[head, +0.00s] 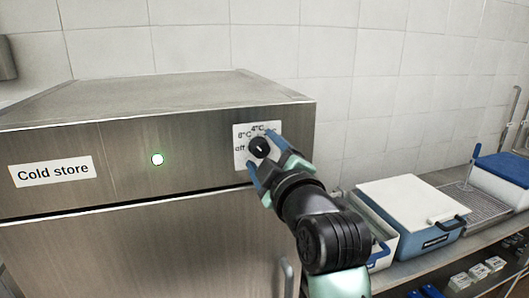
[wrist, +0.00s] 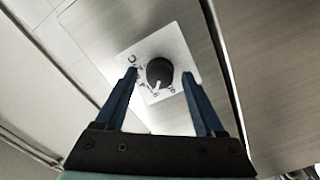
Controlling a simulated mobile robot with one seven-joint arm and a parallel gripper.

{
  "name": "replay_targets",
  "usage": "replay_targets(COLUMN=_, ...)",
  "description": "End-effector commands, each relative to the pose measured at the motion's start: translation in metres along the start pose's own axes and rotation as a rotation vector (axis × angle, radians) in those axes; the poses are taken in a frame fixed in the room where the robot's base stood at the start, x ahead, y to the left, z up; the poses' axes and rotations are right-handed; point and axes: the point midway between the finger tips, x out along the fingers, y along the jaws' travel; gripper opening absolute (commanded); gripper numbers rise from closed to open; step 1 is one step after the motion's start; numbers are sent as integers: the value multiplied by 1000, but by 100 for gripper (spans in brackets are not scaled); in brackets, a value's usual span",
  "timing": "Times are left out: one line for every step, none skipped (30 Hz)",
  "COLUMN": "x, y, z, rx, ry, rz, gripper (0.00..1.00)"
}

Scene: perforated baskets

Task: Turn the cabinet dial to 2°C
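The dial (head: 258,145) is a round black knob with a white pointer mark, on a white plate (head: 241,132) at the upper right of the cabinet front. "off", "8°C" and "4°C" are readable around it; the label at the right is partly hidden by my gripper. I cannot tell for sure which label the pointer faces. My gripper (head: 266,154) is at the dial with its blue fingers on either side. In the wrist view, the dial (wrist: 159,71) sits between the open fingertips (wrist: 159,77), with a visible gap on each side.
A tiled wall (head: 370,70) stands behind.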

Motion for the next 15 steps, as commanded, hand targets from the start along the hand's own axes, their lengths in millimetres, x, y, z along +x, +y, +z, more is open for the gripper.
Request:
replay_targets(x=0, y=0, z=0, rx=0, ry=0, rz=0, gripper=61)
replay_targets(x=0, y=0, z=0, rx=0, ry=0, rz=0, gripper=56)
replay_targets(x=0, y=0, z=0, rx=0, ry=0, rz=0, gripper=48)
replay_targets(x=0, y=0, z=0, rx=0, ry=0, rz=0, gripper=43)
replay_targets(x=0, y=0, z=0, rx=0, ry=0, rz=0, gripper=38)
replay_targets(x=0, y=0, z=0, rx=0, ry=0, rz=0, gripper=30)
replay_targets(x=0, y=0, z=0, rx=0, ry=0, rz=0, gripper=25)
replay_targets(x=0, y=0, z=0, rx=0, ry=0, rz=0, gripper=20)
replay_targets(x=0, y=0, z=0, rx=0, ry=0, rz=0, gripper=12)
replay_targets(x=0, y=0, z=0, rx=1, ry=0, rz=0, gripper=7)
replay_targets(x=0, y=0, z=0, rx=1, ry=0, rz=0, gripper=2)
replay_targets(x=0, y=0, z=0, rx=1, ry=0, rz=0, gripper=0)
replay_targets(x=0, y=0, z=0, rx=1, ry=0, rz=0, gripper=0)
replay_targets(x=0, y=0, z=0, rx=1, ry=0, rz=0, gripper=0)
replay_targets(x=0, y=0, z=0, rx=1, ry=0, rz=0, gripper=0)
